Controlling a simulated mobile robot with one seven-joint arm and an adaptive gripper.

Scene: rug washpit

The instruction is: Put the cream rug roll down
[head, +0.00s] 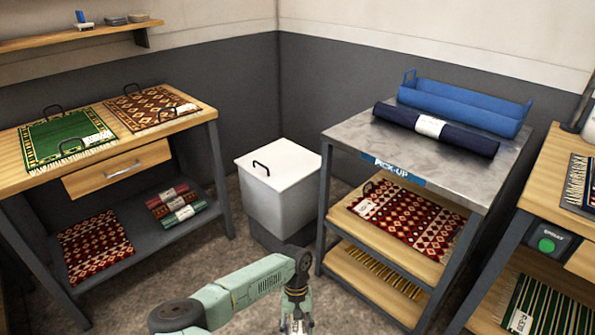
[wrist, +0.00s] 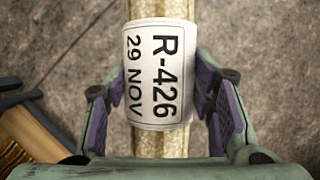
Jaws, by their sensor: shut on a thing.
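The cream rug roll (wrist: 160,146) runs up and down the wrist view between the fingers of my gripper (wrist: 160,112). A white paper band on the roll (wrist: 153,75) reads "R-426 29 NOV". My gripper is shut on the roll at the band, with purple pads on both sides. The concrete floor shows beneath it. In the head view my gripper (head: 294,325) is at the bottom edge, in front of the pick-up table; the roll cannot be made out there. Both ends of the roll are out of the wrist view.
The metal-topped pick-up table (head: 355,133) holds a dark blue roll (head: 470,138) and a blue tray (head: 465,103); patterned rugs lie on its shelves. A white lidded bin (head: 277,200) stands in the corner. A wooden bench (head: 60,185) at left carries flat rugs, with small rolls (head: 170,200) below.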

